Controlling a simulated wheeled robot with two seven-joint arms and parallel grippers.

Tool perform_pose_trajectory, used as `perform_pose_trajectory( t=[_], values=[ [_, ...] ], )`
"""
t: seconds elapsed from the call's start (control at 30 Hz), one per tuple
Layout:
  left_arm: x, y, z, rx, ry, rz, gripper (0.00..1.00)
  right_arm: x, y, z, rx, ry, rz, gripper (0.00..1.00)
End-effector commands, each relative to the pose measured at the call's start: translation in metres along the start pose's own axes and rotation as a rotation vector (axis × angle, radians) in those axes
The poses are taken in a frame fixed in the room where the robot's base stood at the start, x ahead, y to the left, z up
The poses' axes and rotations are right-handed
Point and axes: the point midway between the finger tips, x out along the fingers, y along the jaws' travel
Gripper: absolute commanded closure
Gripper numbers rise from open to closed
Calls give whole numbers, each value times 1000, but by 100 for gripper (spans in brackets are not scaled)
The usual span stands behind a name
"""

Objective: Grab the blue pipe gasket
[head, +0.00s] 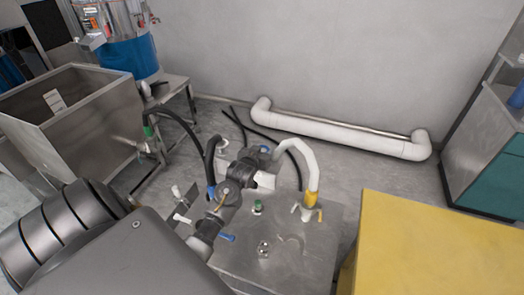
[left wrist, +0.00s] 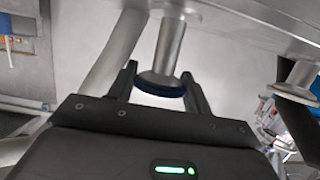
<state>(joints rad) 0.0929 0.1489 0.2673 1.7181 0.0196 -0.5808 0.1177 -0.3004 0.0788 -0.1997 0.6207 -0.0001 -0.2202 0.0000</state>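The dark blue gasket (left wrist: 161,86) is a ring on the lower end of a short steel pipe (left wrist: 170,48) in the left wrist view. The pipe hangs from a larger metal body above. My left gripper (left wrist: 159,70) has its two black fingers apart, one on each side of the gasket. I cannot tell whether either finger touches it. In the head view my left arm fills the lower left, and I cannot make out its fingertips or the gasket there. My right gripper is in neither view.
A second pipe with a pale end ring (left wrist: 292,92) hangs to the right in the left wrist view. The head view shows a steel tank (head: 72,112), a steel unit with valves (head: 275,262), black hoses, a yellow block (head: 445,245) and a white wall pipe (head: 335,130).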

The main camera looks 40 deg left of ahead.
Motion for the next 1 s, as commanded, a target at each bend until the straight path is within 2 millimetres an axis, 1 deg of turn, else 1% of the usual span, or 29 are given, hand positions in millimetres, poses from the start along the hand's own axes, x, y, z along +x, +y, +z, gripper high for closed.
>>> perform_pose_trajectory(
  t=[0.03,0.13,0.17,0.47,0.57,0.67,0.7,0.77,0.97,1.0],
  values=[
    [0,0,0,0,0,0,57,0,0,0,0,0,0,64],
    [0,0,0,0,0,0,70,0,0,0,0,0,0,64],
    [0,0,0,0,0,0,73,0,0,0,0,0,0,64],
    [-1,0,-3,0,1,0,73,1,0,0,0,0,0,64],
    [-2,0,-10,0,3,0,73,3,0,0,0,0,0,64],
    [-6,0,-23,0,5,0,73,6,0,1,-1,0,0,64],
    [-8,0,-30,0,6,0,73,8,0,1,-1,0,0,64],
    [-22,1,-39,0,4,1,73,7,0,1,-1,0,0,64],
    [-74,2,-72,1,6,1,73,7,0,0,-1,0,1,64],
    [-85,3,-73,1,2,1,73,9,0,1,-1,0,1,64]
  ],
)
